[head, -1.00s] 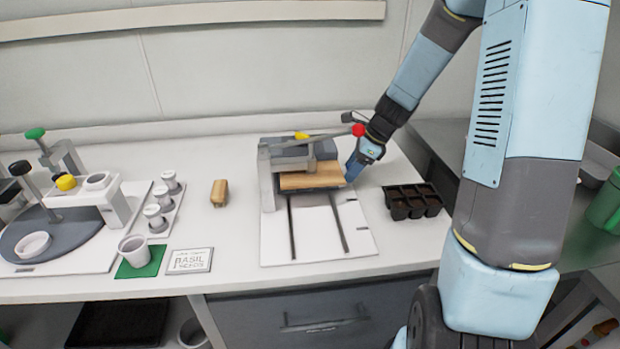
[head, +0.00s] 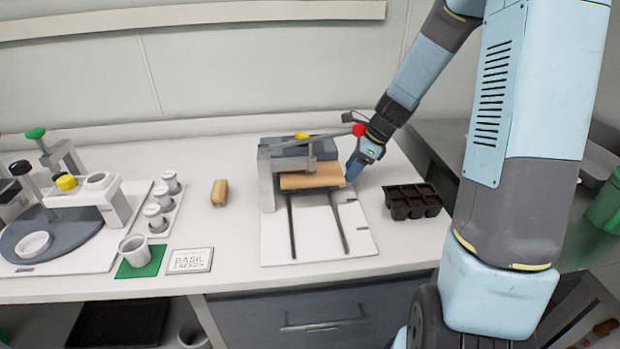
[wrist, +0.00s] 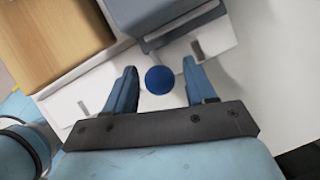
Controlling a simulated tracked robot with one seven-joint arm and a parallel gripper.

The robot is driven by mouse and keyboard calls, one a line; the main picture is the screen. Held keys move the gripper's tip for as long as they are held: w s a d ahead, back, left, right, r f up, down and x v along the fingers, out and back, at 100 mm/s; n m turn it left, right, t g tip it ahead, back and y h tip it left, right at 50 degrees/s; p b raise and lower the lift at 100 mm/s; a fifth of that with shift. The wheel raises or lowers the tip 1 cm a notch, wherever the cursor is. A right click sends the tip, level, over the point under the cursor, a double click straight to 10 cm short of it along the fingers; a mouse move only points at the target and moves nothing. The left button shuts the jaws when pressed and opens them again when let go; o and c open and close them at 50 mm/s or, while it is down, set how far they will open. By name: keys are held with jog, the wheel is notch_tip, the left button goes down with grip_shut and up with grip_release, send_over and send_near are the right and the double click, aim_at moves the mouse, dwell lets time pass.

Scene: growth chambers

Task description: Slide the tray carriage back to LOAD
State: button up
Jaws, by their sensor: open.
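The tray carriage bears a tan wooden-looking block (head: 312,178) and sits at the back end of the slotted white base plate (head: 310,232), under the grey press frame (head: 268,180). The block also shows in the wrist view (wrist: 58,38). My gripper (head: 352,172) is low at the right side of the carriage. In the wrist view my gripper (wrist: 160,88) is open, with a round blue knob (wrist: 159,80) between its two fingers. I cannot tell whether either finger touches the knob. The knob's joint to the carriage is hidden, as are any LOAD markings.
A press lever with a red ball (head: 358,130) rises close to my wrist. A black cell tray (head: 412,201) stands right of the plate. A small wooden block (head: 219,192) and a seed label (head: 190,260) lie to the left. The plate's front part is clear.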

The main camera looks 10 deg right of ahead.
jog(key=shift+r, duration=3.95)
jog(key=shift+w+a, duration=0.15)
